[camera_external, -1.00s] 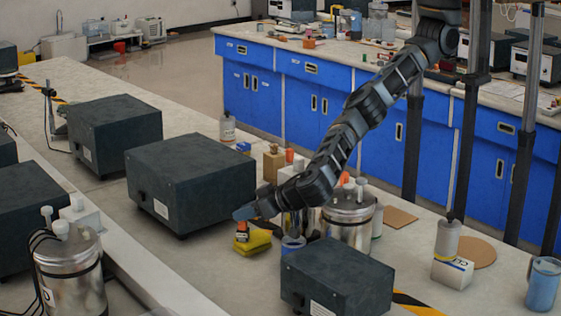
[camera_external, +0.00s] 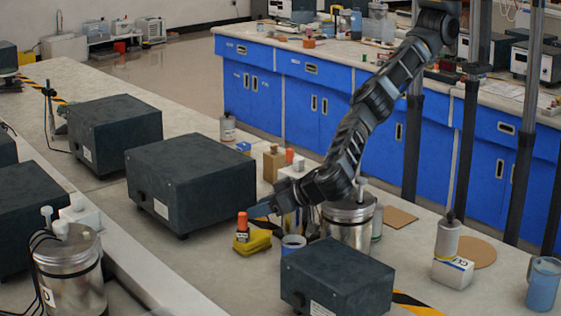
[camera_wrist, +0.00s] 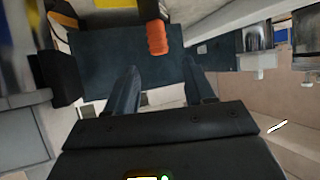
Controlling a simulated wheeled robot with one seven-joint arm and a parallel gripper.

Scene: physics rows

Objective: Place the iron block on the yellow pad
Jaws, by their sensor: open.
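The yellow pad (camera_external: 258,242) lies on the near bench in front of a large dark box. A small dark item with an orange top (camera_external: 242,222) stands upright at its left end; I cannot tell whether it rests on the pad. An orange cylinder (camera_wrist: 157,38) shows in the wrist view, ahead of the fingers. My gripper (camera_external: 256,210) is just right of the orange-topped item and above the pad. In the wrist view my gripper (camera_wrist: 163,78) has its fingers apart with nothing between them. I cannot make out for certain which thing is the iron block.
A large dark box (camera_external: 190,180) stands left of my gripper, and another (camera_external: 337,277) stands in front. A metal canister (camera_external: 347,232) and a small cup (camera_external: 293,246) are close on the right. Small bottles stand behind. Bare bench (camera_external: 215,270) lies at front left.

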